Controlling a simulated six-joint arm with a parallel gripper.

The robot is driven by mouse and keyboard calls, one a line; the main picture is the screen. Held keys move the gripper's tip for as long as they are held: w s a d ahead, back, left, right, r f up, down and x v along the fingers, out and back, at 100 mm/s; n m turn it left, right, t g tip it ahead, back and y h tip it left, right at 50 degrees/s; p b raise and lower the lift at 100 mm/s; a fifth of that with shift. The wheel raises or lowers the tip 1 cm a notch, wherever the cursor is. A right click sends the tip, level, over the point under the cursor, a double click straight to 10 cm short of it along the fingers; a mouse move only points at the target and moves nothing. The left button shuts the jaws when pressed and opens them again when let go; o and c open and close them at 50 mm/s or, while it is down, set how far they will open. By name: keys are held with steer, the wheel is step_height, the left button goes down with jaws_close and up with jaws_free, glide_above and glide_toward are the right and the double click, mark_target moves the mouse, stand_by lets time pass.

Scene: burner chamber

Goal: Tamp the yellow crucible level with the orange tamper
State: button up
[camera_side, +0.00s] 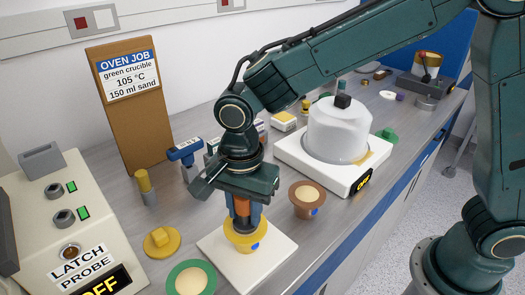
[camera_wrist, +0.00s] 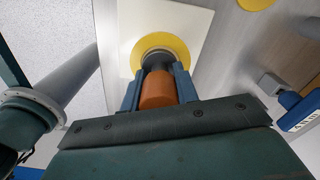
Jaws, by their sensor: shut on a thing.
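The yellow crucible (camera_side: 246,237) stands upright on a white square plate (camera_side: 272,258) on the bench; it also shows in the wrist view (camera_wrist: 181,47). My gripper (camera_side: 241,205) points down over it and is shut on the orange tamper (camera_side: 238,221). In the wrist view the tamper's orange handle (camera_wrist: 158,90) sits between my two blue fingers. Its dark lower end reaches the crucible's mouth. I cannot tell whether it presses on the fill, which is mostly hidden behind the tamper.
A brown crucible (camera_side: 307,198) stands right of the plate and a green crucible (camera_side: 191,278) stands front left. A yellow lid (camera_side: 161,242) and the latch probe box (camera_side: 70,225) are at left. A white-domed burner unit (camera_side: 338,130) stands behind. A blue-handled tool (camera_side: 186,150) stands behind my gripper.

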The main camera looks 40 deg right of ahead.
steer(key=shift+r, duration=3.35)
